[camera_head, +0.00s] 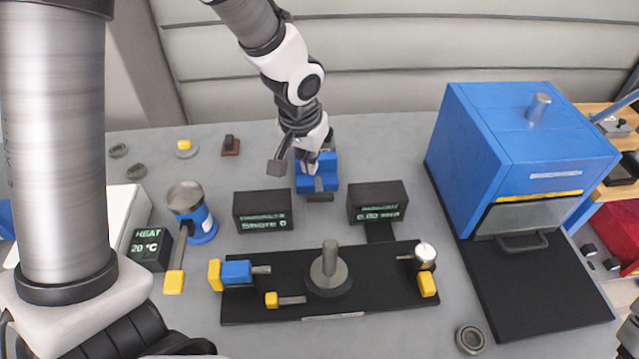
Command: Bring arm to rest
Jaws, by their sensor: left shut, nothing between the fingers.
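My left gripper (311,168) hangs down at the back middle of the table, its arm coming in from the top of the picture. Its fingers look shut with nothing in them. The gripper hides part of that block. My right gripper is not in view.
Two dark displays (263,211) (376,202) flank the blue block. A black base plate (395,292) with a central post (329,266) lies in front.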

